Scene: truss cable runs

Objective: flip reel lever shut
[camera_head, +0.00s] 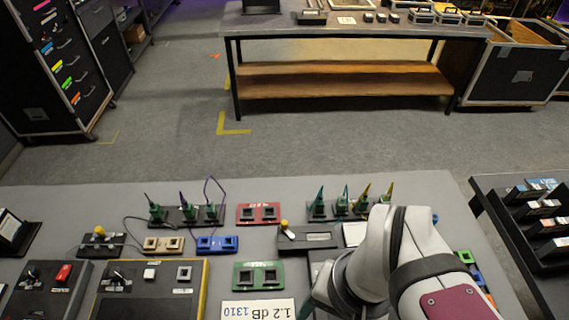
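Two small levers with yellow knobs show on the grey table. One lever (99,232) stands on a dark base at the left. The other lever (285,226) leans on a base near the middle, beside a dark slotted block (318,236). I cannot tell which of them, if either, is the reel lever, and no reel is clear. My arm comes in from the bottom right and covers part of the table. At its lower left a dark greenish part (316,296) shows, probably my gripper, cut by the bottom edge; its fingertips are not clear.
Green, yellow and purple cable plugs (186,212) stand upright in racks at the back. Red (258,206), blue (230,244) and green (258,265) port blocks sit mid-table. Switch boxes (150,293) fill the front left. A dark rack (535,225) stands at the right.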

